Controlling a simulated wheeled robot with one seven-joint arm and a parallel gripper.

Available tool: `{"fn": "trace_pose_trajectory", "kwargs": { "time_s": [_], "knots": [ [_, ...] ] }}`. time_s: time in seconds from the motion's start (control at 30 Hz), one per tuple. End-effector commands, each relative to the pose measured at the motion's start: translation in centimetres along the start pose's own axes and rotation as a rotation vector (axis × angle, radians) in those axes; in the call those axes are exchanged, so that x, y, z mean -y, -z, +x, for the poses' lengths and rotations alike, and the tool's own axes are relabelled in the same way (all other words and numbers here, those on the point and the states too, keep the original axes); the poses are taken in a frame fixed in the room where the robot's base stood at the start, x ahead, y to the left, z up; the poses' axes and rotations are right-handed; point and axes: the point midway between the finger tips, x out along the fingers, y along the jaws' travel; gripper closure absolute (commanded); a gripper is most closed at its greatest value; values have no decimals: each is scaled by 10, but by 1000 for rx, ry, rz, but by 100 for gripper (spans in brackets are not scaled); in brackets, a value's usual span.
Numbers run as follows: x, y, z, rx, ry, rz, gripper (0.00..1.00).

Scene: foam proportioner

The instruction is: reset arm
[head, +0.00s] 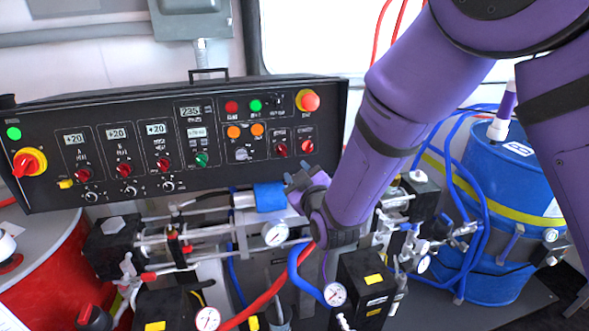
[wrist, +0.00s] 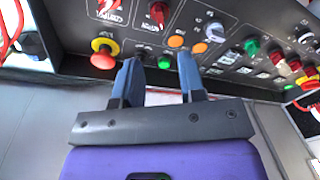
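My purple arm (head: 381,147) reaches down from the upper right in the head view. My gripper (head: 297,184) is in front of the lower edge of the black control panel (head: 60,128), right of its middle. In the wrist view my gripper (wrist: 160,72) shows two blue fingers standing apart with nothing between them. The panel (wrist: 75,67) appears upside down behind the fingers. A green button (wrist: 164,62) and an orange button (wrist: 176,41) show near the gap between the fingers. I cannot tell whether the fingertips touch the panel.
Pipes, gauges (head: 275,234) and red and blue hoses (head: 262,299) crowd the space below the panel. A red drum (head: 50,275) stands at left and a blue drum (head: 500,195) at right. A red emergency button (head: 309,102) sticks out from the panel's upper right.

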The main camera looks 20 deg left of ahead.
Motion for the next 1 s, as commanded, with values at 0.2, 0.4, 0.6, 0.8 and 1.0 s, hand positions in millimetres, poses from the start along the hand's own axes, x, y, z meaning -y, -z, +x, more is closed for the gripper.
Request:
{"fn": "trace_pose_trajectory", "kwargs": {
  "time_s": [0.2,0.4,0.6,0.8,1.0],
  "knots": [
    [0,0,-2,0,0,0,63],
    [-7,2,-2,10,-2,8,63],
    [-65,10,-9,108,-4,75,63],
    [-140,17,-38,260,-4,176,63],
    [-205,24,-84,406,-13,275,63]
  ]
}}
